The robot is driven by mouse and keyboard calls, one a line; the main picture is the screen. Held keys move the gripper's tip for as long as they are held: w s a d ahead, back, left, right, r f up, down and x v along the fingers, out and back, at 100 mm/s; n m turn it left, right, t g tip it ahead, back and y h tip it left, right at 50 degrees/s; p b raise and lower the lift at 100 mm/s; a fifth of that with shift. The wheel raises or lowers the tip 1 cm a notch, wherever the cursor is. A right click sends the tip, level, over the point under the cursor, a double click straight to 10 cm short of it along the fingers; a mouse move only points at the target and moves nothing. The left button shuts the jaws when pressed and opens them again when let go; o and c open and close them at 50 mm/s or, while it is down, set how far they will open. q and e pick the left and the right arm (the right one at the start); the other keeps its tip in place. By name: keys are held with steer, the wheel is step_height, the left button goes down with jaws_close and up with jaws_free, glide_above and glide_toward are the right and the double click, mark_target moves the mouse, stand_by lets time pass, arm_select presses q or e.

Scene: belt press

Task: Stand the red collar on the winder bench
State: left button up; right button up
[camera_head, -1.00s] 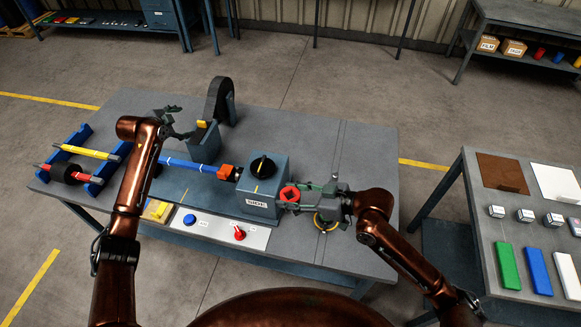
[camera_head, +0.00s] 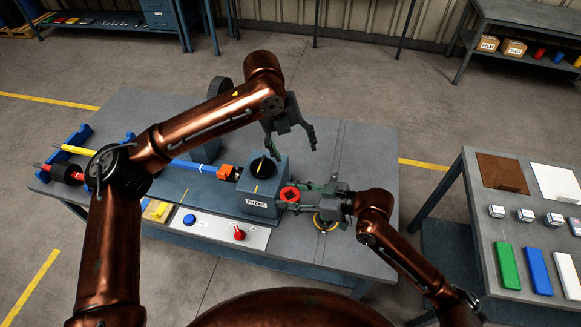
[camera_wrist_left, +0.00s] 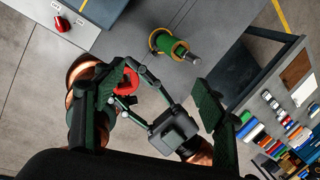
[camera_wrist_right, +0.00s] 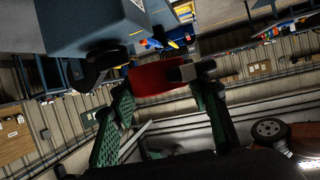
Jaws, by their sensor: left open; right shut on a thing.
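The red collar (camera_head: 289,194) is a ring with a dark centre. My right gripper (camera_head: 291,197) is shut on it, just right of the grey box with the black knob. The collar shows between the fingertips in the right wrist view (camera_wrist_right: 158,78) and near the right gripper in the left wrist view (camera_wrist_left: 125,85). I cannot tell whether it touches the box. My left gripper (camera_head: 292,152) is open and empty, above and behind the box, fingers pointing down. The winder bench (camera_head: 365,180) is the grey table beneath both grippers.
The grey box (camera_head: 264,205) carries a black knob. A green part with a yellow ring (camera_wrist_left: 172,46) stands below my right gripper. A front panel has a blue button (camera_head: 189,219) and red knob (camera_head: 239,234). The bench's right side is mostly clear. A side table (camera_head: 480,240) stands right.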

arm_select(q)
steer(key=s+a+m+y, duration=0.1)
steer(key=s+m+y, duration=0.2)
steer(key=s, duration=0.3)
step_height(320, 180, down, 13)
steer(key=shift+s+r+g, duration=0.2)
steer(key=shift+s+g, duration=0.05)
steer(key=shift+g, duration=0.15)
steer(key=shift+c, duration=0.5)
steer(key=shift+s+d+h, duration=0.1)
steer(key=shift+h, duration=0.2)
steer(key=c, duration=1.3)
arm_select(e)
steer(key=shift+a+r, duration=0.1)
arm_select(q)
steer(key=shift+c, duration=0.3)
arm_select(e)
steer(key=o, duration=1.5)
steer(key=shift+c, duration=0.2)
